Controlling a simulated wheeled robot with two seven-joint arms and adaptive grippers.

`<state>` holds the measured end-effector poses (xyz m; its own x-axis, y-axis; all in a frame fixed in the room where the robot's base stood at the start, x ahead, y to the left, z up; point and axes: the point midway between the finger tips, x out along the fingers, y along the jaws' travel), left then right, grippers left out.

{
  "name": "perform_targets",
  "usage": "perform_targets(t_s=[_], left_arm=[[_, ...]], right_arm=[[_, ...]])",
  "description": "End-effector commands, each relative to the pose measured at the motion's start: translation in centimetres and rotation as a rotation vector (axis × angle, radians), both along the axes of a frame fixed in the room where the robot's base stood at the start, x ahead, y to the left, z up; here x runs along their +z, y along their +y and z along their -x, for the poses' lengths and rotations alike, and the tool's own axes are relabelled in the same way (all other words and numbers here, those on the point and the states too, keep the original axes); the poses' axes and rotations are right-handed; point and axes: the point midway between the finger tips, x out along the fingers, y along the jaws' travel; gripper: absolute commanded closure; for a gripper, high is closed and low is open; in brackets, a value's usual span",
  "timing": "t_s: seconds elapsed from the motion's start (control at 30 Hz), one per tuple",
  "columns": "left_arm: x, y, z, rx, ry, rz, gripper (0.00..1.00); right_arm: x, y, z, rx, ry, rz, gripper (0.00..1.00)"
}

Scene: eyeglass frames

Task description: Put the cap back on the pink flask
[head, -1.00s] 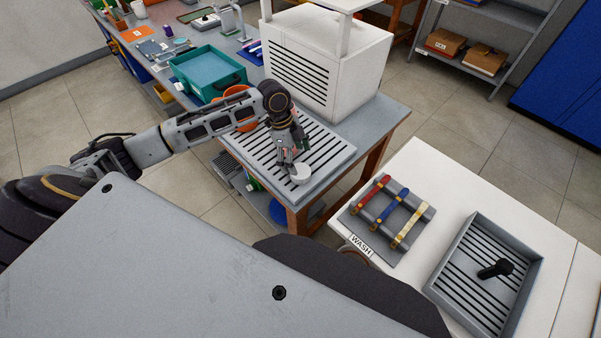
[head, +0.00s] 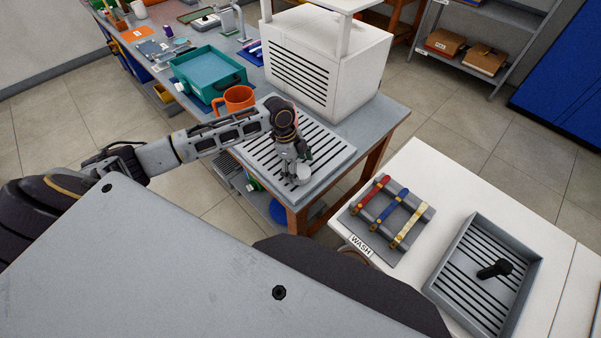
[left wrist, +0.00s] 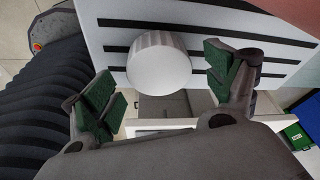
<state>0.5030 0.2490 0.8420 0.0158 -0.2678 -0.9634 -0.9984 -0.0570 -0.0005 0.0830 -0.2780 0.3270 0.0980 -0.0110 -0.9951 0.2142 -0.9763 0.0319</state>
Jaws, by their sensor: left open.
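A white round piece that looks like the cap (head: 302,174) is at the near edge of the slotted grey draining tray (head: 335,160). In the left wrist view the white piece (left wrist: 160,62) shows as a ribbed round form between two green-padded fingers. My left gripper (head: 295,167) is open around it, with visible gaps at both sides. I cannot tell whether the white piece rests on the tray. The pink flask is not clearly seen; a pinkish surface (left wrist: 296,12) at the wrist view's top right corner may be part of it. My right gripper is not in view.
A white louvred cabinet (head: 345,65) stands behind the tray. An orange mug (head: 235,97) and a teal bin (head: 207,68) are to its left. A white table to the right holds coloured straps (head: 383,212) and a slotted tray (head: 530,285) with a black object.

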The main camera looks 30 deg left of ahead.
Motion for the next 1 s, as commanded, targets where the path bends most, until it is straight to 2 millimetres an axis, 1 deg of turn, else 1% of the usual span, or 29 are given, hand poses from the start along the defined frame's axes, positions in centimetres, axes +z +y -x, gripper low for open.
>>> perform_targets(t_s=[0.1, 0.2, 0.7, 0.77, 1.0], left_arm=[[-1.2, -0.3, 0.1, 0.0, 0.002, -0.001, 0.14], [-1.8, -0.5, 0.1, 0.0, 0.001, -0.001, 0.14], [-2.0, -0.5, 0.0, 0.0, 0.0, -0.001, 0.14], [-2.0, -0.5, 0.0, 0.0, 0.0, -0.001, 0.2], [-2.0, -0.5, 0.0, 0.0, 0.0, -0.001, 0.51]], right_arm=[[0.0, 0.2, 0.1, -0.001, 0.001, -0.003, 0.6], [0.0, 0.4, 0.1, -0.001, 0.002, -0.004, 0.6], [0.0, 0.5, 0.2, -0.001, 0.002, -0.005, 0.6], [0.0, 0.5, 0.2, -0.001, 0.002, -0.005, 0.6], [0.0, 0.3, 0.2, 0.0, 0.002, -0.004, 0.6]])
